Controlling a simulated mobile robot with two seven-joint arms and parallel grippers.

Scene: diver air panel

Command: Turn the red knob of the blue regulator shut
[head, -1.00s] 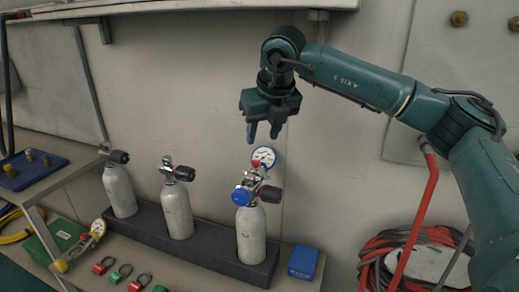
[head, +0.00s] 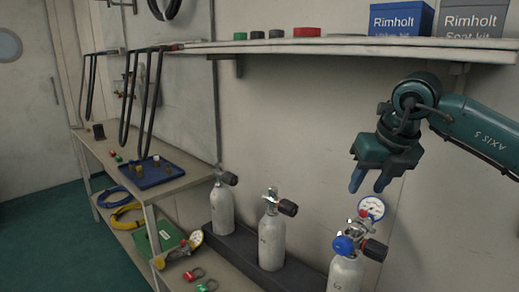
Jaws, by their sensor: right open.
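The blue regulator (head: 343,245) is mounted on the valve of the right-hand grey cylinder (head: 345,275). A small red knob (head: 363,213) shows at its top, beside a round white-faced gauge (head: 372,208) with a blue rim. A black valve handwheel (head: 375,250) sticks out to the right. My right gripper (head: 369,183) is open and empty, fingers pointing down. In the picture it is just above the gauge and red knob, apart from them. My left gripper is out of view.
Two more cylinders (head: 271,240) stand in the dark rack (head: 240,240) to the left. A shelf (head: 330,47) with boxes and caps runs above my gripper. A bench with a blue tray (head: 152,172) is at the left. Bare wall lies behind the cylinders.

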